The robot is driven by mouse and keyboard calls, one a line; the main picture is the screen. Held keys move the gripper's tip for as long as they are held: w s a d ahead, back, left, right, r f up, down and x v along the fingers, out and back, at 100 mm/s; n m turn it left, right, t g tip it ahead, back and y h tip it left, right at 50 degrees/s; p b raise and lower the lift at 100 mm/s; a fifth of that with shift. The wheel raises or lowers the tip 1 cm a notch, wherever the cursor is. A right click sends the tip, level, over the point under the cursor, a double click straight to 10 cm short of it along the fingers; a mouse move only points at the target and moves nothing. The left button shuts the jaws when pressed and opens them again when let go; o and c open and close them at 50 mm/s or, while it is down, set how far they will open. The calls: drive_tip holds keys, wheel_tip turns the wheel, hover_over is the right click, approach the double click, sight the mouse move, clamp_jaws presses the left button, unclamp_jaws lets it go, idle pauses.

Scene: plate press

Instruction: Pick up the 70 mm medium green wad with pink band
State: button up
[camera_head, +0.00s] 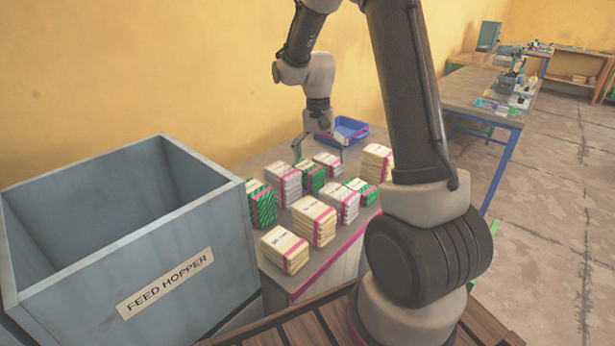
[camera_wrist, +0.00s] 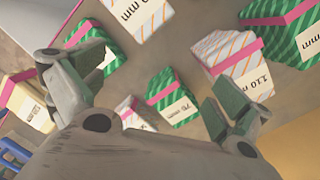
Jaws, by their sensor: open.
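A green striped wad with a pink band (camera_head: 309,176) stands among the others on the table. In the wrist view this green wad (camera_wrist: 172,95) lies between the fingers, nearer the right one, with a small label that seems to read 70 mm. My gripper (camera_head: 319,153) is above the back part of the wad group. In the wrist view my gripper (camera_wrist: 145,80) has its fingers spread wide and nothing between them at finger height. In the head view one finger partly overlaps the area behind the green wad.
A white striped wad (camera_wrist: 130,115) stands close beside the green one. Another white wad (camera_head: 283,182), other green wads (camera_head: 360,190) and cream wads (camera_head: 313,220) crowd around. A blue bin (camera_head: 350,130) is behind; the feed hopper (camera_head: 110,250) is at left.

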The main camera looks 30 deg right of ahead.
sight(307, 166)
drive_tip(key=w+f+m, duration=0.2)
drive_tip(key=w, duration=0.1)
drive_tip(key=shift+w+d, duration=0.1)
drive_tip(key=shift+w, duration=0.2)
drive_tip(key=w+m, duration=0.1)
drive_tip(key=w+r+m, duration=0.1)
drive_tip(key=w+m+t, duration=0.1)
drive_tip(key=w, duration=0.1)
drive_tip(key=shift+d+r, duration=0.1)
drive_tip(key=shift+r, duration=0.15)
drive_tip(key=shift+w+f+m, duration=0.15)
drive_tip(key=shift+m, duration=0.65)
wheel_tip(307, 166, down, 8)
drive_tip(key=shift+w+r, duration=0.1)
drive_tip(key=shift+r, duration=0.1)
drive_tip(key=c, duration=0.8)
